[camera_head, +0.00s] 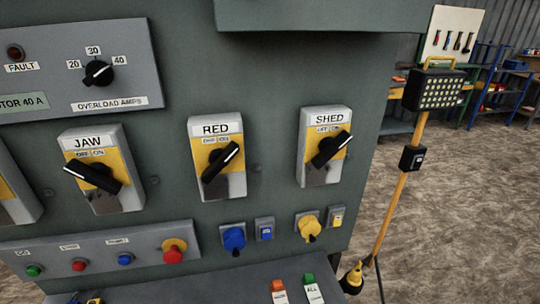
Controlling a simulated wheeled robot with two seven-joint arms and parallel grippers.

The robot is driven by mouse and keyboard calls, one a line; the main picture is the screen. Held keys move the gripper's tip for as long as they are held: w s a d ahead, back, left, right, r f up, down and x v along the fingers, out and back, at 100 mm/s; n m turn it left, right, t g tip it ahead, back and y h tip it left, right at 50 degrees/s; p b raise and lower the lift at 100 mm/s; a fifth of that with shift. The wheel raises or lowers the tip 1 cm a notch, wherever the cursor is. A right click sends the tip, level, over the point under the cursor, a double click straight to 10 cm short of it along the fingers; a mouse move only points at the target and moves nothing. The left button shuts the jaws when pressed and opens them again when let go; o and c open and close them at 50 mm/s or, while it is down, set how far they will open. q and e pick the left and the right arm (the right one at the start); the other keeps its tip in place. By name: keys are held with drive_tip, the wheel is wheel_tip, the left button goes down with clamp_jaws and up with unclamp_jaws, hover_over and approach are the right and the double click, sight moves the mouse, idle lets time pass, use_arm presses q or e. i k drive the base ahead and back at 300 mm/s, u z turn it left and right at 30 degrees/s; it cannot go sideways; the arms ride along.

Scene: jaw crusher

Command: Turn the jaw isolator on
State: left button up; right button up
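The jaw isolator (101,169) is a grey and yellow switch box labelled JAW, at the left of the green cabinet. Its black rotary handle (94,178) lies slanted, with the white-marked end at the upper left, on the OFF side of the OFF/ON label. Neither of my grippers is in view.
Similar isolators labelled RED (217,158) and SHED (324,147) have handles slanting to the upper right. A button panel (100,255) with a red stop knob (174,251) sits below. A work light (436,90) stands to the right.

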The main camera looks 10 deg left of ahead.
sight(97, 174)
drive_tip(key=u, duration=1.45)
drive_tip(key=k, duration=1.3)
drive_tip(key=z, duration=0.65)
drive_tip(key=i, duration=1.3)
drive_tip(key=u, duration=0.4)
